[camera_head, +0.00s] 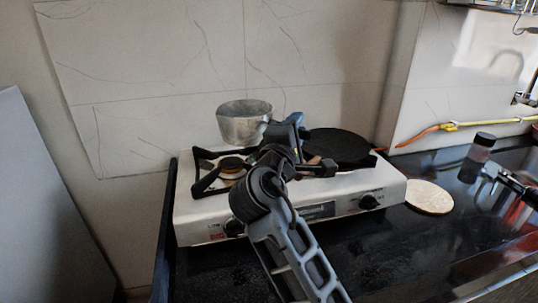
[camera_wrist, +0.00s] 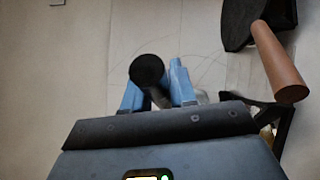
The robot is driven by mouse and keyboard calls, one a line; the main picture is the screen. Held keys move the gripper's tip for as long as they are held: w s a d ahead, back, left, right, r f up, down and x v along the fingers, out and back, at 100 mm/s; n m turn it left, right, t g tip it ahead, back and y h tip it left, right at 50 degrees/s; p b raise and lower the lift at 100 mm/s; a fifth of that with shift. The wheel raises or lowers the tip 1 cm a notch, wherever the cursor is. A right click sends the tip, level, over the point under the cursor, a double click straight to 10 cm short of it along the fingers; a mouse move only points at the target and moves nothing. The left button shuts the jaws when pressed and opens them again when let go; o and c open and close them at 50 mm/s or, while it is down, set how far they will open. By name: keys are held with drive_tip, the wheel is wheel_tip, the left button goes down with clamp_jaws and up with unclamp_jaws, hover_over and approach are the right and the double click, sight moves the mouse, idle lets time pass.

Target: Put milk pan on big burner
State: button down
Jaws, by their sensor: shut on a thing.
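The milk pan (camera_head: 243,124) is a small silver pot, upright above the left side of the stove in the head view. My gripper (camera_head: 296,128) is at its right and shut on its handle. In the wrist view, the dark round end of the handle (camera_wrist: 147,71) shows between my blue fingers; most of the pan is hidden. The left burner (camera_head: 232,164) has a brass-coloured cap and a black grate, and is bare. The right burner is hidden under a black flat pan (camera_head: 342,146). I cannot tell the burner sizes clearly.
The white stove (camera_head: 300,210) stands against a tiled wall. The flat pan's brown handle (camera_wrist: 278,62) sticks out towards me. A round wooden board (camera_head: 429,197), a dark-capped jar (camera_head: 477,158) and a yellow-orange hose (camera_head: 440,130) are at the right. The dark counter in front is clear.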

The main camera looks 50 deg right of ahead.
drive_tip(key=w+a+f, duration=0.3)
drive_tip(key=f, duration=0.3)
drive_tip(key=shift+w+f+p, duration=0.35)
drive_tip(key=shift+w+f, duration=0.05)
drive_tip(key=shift+a+f, duration=0.1)
drive_tip(key=c, duration=0.9)
unclamp_jaws()
drive_tip(key=shift+f, duration=0.1)
drive_tip(key=b+v, duration=0.3)
drive_tip(key=v, duration=0.9)
